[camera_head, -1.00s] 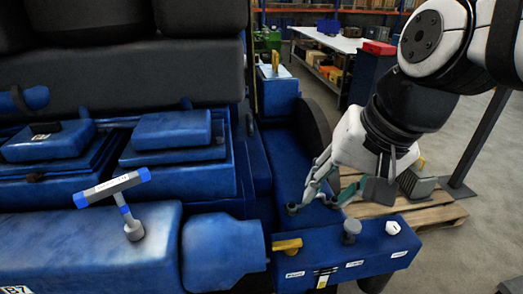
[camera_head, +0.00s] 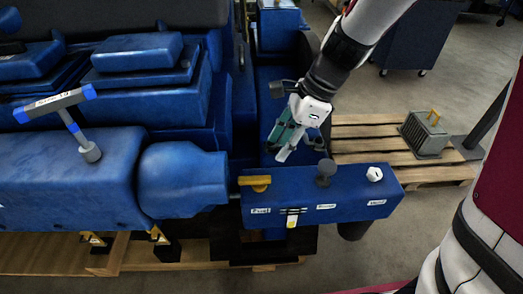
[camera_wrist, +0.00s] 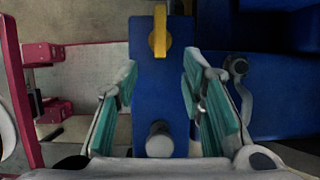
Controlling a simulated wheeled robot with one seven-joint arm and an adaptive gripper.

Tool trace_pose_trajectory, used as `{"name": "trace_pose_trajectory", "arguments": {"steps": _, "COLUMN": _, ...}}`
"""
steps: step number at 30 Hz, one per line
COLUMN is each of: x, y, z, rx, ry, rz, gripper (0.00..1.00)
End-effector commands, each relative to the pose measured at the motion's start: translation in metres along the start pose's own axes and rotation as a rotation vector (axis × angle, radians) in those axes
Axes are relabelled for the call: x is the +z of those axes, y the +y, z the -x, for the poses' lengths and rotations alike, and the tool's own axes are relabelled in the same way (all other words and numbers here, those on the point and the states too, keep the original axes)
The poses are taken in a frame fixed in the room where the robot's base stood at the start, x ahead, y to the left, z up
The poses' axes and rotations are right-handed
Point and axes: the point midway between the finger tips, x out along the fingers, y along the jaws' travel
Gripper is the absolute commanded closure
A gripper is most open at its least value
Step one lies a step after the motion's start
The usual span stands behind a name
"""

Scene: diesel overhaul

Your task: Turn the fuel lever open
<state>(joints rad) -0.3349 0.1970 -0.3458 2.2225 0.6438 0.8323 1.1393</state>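The yellow fuel lever (camera_head: 256,182) sits at the left end of a blue control box, above a "Fuel" label (camera_head: 258,211). It lies along the box's length. In the wrist view the lever (camera_wrist: 159,38) shows beyond my fingertips, roughly midway between them. My gripper (camera_head: 287,140) is above and behind the box, a little right of the lever in the head view. In the wrist view my gripper (camera_wrist: 158,82) is open, its teal pads wide apart and nothing between them at the tips. The lever is apart from both fingers.
A dark knob (camera_head: 326,169) and a white knob (camera_head: 374,174) stand on the box right of the lever. A blue engine body (camera_head: 70,185) with a T-handled tool (camera_head: 72,117) is at left. A wooden pallet (camera_head: 375,140) bears a grey yellow-handled box (camera_head: 425,134).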

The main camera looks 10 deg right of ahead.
Motion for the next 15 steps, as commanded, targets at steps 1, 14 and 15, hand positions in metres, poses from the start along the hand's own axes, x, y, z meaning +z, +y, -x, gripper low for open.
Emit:
{"name": "trace_pose_trajectory", "arguments": {"steps": 1, "x": -0.001, "y": 0.001, "z": -0.01, "rx": 0.005, "ry": 0.002, "rz": -0.001, "gripper": 0.63}}
{"name": "trace_pose_trajectory", "arguments": {"steps": 14, "x": -0.001, "y": 0.001, "z": -0.091, "rx": 0.004, "ry": 0.002, "rz": 0.002, "gripper": 0.63}}
{"name": "trace_pose_trajectory", "arguments": {"steps": 15, "x": -0.001, "y": 0.001, "z": -0.097, "rx": 0.004, "ry": 0.001, "rz": 0.001, "gripper": 0.63}}
